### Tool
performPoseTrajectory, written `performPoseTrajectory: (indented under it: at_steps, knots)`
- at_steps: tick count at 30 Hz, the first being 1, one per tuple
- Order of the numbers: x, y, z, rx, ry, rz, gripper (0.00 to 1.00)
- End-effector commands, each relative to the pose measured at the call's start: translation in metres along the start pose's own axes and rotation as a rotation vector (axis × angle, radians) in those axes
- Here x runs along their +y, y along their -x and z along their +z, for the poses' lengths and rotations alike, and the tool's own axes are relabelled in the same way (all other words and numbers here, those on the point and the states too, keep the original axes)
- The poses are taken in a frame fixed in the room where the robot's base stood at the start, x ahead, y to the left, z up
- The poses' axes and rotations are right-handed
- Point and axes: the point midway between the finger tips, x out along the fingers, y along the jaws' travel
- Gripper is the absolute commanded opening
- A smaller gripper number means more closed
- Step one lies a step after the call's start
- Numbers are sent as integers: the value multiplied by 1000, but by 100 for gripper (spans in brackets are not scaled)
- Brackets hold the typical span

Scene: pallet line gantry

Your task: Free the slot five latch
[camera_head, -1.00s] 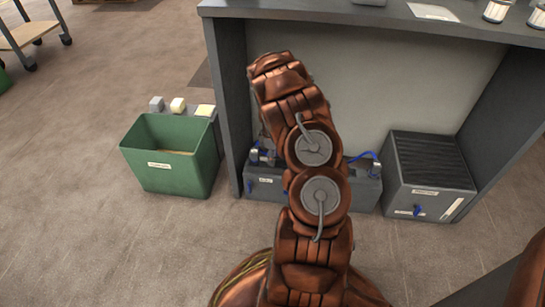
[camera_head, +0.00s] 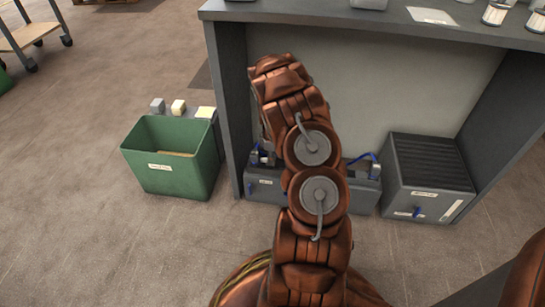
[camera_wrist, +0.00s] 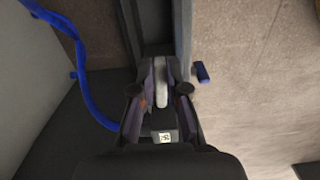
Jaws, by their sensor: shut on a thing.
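A long grey unit (camera_head: 359,190) lies on the floor under the bench, with metal-and-blue fittings on top and a small blue latch tab (camera_head: 251,188) on its front at the left. In the wrist view a blue tab (camera_wrist: 201,72) sticks out just right of my gripper (camera_wrist: 160,88). My gripper is shut on a pale grey rounded piece (camera_wrist: 161,80) between its fingers, above the unit's left end. I cannot tell whether this piece belongs to the latch. In the head view my arm hides most of the unit's middle. The slot number is too small to read.
A green bin (camera_head: 170,174) stands left of the bench (camera_head: 223,95). A grey ribbed box (camera_head: 432,177) with a blue tab stands right of the unit. A blue cable (camera_wrist: 84,75) loops left of my gripper. Open floor lies in front.

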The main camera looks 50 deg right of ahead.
Motion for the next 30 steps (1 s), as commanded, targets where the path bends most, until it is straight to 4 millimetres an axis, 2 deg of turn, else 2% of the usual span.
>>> performPoseTrajectory:
  at_steps: [8,30]
  knots:
    - [-5,4,-1,1,-196,-4,0]
    - [-15,3,-8,0,-898,-1,0]
